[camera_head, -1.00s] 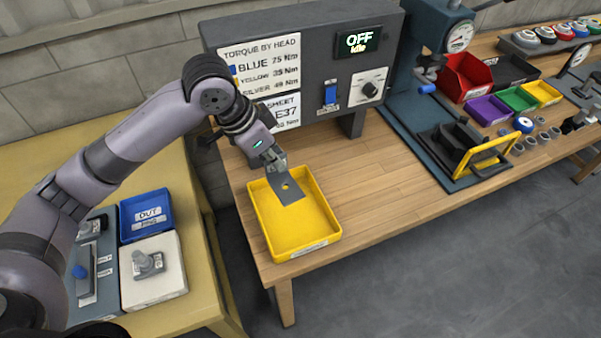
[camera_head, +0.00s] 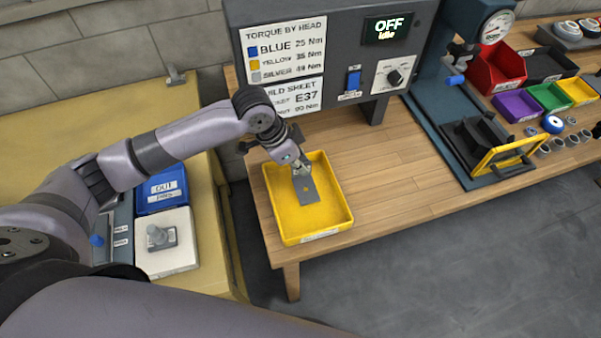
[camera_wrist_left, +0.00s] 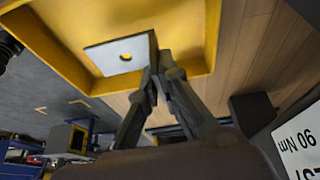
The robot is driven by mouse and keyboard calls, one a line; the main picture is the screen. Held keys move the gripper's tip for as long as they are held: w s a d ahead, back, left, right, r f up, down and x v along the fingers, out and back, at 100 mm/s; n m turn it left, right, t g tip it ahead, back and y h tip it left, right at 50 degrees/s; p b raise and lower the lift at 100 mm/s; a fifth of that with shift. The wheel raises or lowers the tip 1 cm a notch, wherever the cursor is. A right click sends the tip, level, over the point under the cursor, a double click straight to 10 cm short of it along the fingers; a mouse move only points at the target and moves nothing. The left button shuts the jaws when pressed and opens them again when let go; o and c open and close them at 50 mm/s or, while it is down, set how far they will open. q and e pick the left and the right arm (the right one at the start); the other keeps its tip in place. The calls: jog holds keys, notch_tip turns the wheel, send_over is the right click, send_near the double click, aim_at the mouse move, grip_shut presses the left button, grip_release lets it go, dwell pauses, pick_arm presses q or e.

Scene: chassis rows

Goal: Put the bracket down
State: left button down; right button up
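The bracket (camera_head: 306,191) is a grey plate with a round hole, inside the yellow tray (camera_head: 337,228) on the wooden bench. My left gripper (camera_head: 301,172) is over the tray's back half. In the left wrist view, its fingers (camera_wrist_left: 155,75) close on the upturned edge of the bracket (camera_wrist_left: 118,55). The plate is low over the tray floor; I cannot tell whether it touches. The tray's wall (camera_wrist_left: 211,40) also shows there. My right gripper is not in view.
A grey control box (camera_head: 340,20) reading OFF Idle stands behind the tray. A press with a yellow-framed guard (camera_head: 505,155) is to the right. A blue OUT bin (camera_head: 161,190) and a white block (camera_head: 168,255) are to the left. Bare bench lies right of the tray.

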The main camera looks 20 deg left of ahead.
aim_at(301, 176)
pick_arm(q)
notch_tip(301, 176, down, 4)
jog(key=shift+f, duration=0.25)
jog(key=c, duration=1.8)
grip_release()
jog(key=v, duration=1.2)
